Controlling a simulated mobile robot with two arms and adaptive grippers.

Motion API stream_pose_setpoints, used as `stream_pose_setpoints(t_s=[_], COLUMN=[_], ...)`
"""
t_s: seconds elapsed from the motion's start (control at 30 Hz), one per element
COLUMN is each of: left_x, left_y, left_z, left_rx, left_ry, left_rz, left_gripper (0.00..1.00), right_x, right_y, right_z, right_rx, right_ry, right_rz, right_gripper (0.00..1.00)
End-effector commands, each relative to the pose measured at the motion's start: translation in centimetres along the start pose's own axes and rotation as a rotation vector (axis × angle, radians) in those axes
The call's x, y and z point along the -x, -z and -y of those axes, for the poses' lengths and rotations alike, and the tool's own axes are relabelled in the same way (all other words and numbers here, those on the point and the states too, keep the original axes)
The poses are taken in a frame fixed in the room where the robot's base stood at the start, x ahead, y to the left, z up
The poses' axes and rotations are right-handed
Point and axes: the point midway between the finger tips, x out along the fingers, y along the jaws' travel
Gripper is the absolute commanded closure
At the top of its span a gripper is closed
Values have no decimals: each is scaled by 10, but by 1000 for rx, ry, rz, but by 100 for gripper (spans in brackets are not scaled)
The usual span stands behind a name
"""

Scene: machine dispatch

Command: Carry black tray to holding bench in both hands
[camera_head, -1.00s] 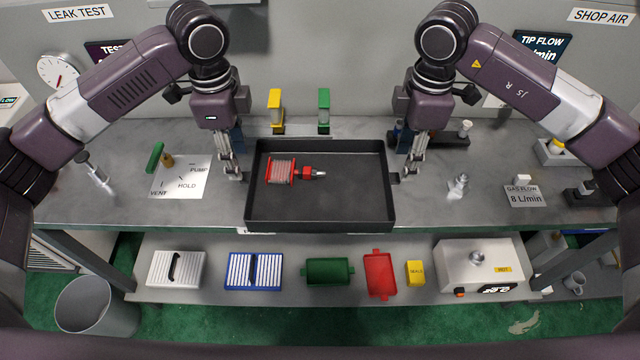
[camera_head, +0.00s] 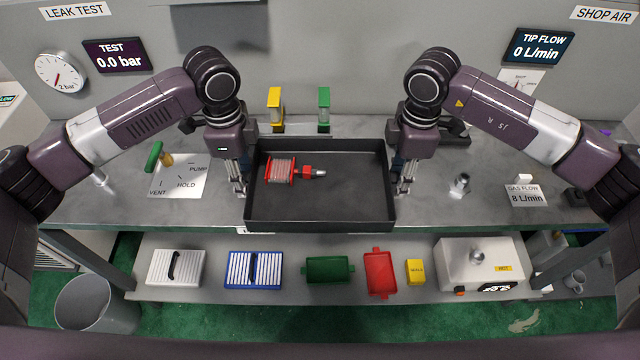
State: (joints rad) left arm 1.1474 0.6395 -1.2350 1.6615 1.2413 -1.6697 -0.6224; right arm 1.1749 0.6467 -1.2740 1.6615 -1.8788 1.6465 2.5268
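The black tray (camera_head: 320,215) sits flat on the grey bench. It holds a red-ended spool (camera_head: 281,170) with a red and silver fitting (camera_head: 313,172) beside it. My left gripper (camera_head: 240,189) points down at the tray's left side, its fingertips close against the wall where the side handle is. My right gripper (camera_head: 402,188) is at the tray's right side in the same way. Both handles are mostly hidden by the fingers. I cannot tell whether the fingers are open or closed on them.
Yellow (camera_head: 275,108) and green (camera_head: 324,108) uprights stand behind the tray. A valve plate (camera_head: 180,177) is on the left; a metal fitting (camera_head: 460,185) and a gas flow card (camera_head: 526,195) are on the right. The lower shelf (camera_head: 210,297) holds several coloured trays and a box.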

Motion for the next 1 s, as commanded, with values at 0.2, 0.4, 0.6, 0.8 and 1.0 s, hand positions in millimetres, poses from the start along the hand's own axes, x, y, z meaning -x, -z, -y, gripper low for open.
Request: stream_pose_setpoints(t_s=[0.2, 0.4, 0.6, 0.8, 1.0], left_x=[0, 0, 1, 6, 22], left_y=[0, 0, 0, 0, 0], left_z=[0, 0, 0, 0, 0], left_rx=[0, 0, 0, 0, 0], left_ry=[0, 0, 1, 1, 1], left_rz=[0, 0, 0, -1, -1], left_gripper=[90, 100, 100, 100, 100], right_x=[0, 0, 1, 6, 22], right_y=[0, 0, 0, 0, 0], right_z=[0, 0, 0, 0, 0], right_rx=[0, 0, 0, 0, 0], right_ry=[0, 0, -1, -1, -1], right_rz=[0, 0, -1, -1, -1], right_gripper=[90, 100, 100, 100, 100])
